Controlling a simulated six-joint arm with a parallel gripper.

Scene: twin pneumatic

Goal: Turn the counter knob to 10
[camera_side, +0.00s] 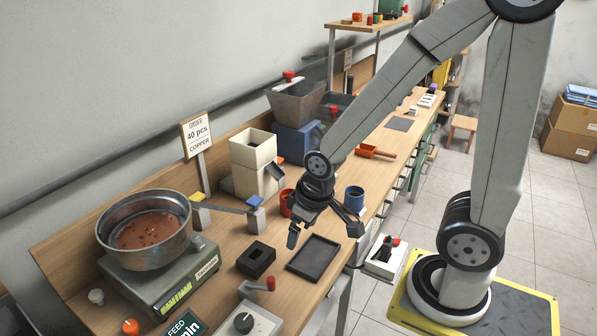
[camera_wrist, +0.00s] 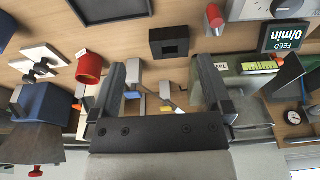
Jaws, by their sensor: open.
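A round dark knob (camera_side: 243,322) sits on a pale panel (camera_side: 262,329) at the bottom edge of the side view, partly cut off. What looks like the same knob (camera_wrist: 284,6) is cut off at the top right of the wrist view; its setting is not readable. A display (camera_wrist: 285,37) beside it reads "FEED 0/min". My gripper (camera_side: 324,233) is open and empty above the bench, behind and to the right of the knob in the side view. Its two spread fingers (camera_wrist: 160,63) also show in the wrist view.
A red-tipped lever (camera_side: 262,286) stands close to the knob. Red (camera_side: 285,203) and blue (camera_side: 354,198) cups stand near my gripper.

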